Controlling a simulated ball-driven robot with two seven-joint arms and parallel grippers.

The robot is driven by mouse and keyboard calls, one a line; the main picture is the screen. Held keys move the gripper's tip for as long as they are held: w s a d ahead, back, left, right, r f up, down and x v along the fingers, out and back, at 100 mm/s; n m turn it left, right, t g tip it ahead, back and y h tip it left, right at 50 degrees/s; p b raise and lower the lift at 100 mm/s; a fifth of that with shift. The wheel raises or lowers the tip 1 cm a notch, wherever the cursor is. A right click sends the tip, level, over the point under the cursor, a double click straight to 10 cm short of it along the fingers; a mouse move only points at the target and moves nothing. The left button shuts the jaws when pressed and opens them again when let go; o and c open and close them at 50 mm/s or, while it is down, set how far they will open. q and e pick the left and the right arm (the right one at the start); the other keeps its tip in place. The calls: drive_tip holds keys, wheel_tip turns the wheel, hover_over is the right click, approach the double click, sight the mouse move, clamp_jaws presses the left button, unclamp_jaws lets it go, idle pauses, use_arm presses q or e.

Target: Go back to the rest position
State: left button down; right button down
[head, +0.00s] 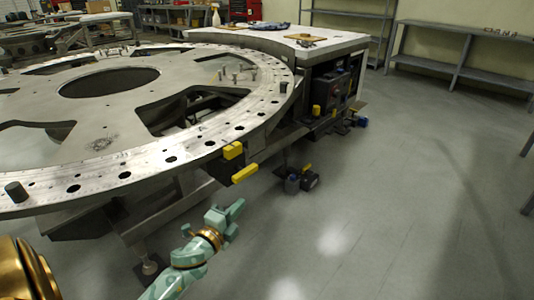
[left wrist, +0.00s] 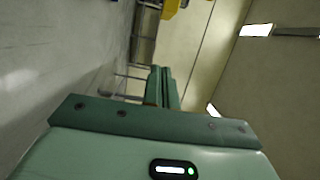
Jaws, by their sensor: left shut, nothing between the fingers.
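My left gripper (head: 232,212) is in the lower middle of the head view, in front of the turret plate and apart from it. Its fingers are together with nothing between them. In the left wrist view the shut fingers (left wrist: 161,88) point toward the wall and floor. The turret plate (head: 110,150) is a large grey metal ring with a round centre hole and several cut-outs, on a metal frame. My right gripper shows in neither view.
Yellow blocks (head: 245,173) sit at the plate's near edge. A white-topped workbench (head: 310,42) adjoins the plate at the back right. Small dark items (head: 300,181) lie on the floor below. Grey shelving (head: 465,70) lines the back wall. The floor (head: 400,210) at right is clear.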

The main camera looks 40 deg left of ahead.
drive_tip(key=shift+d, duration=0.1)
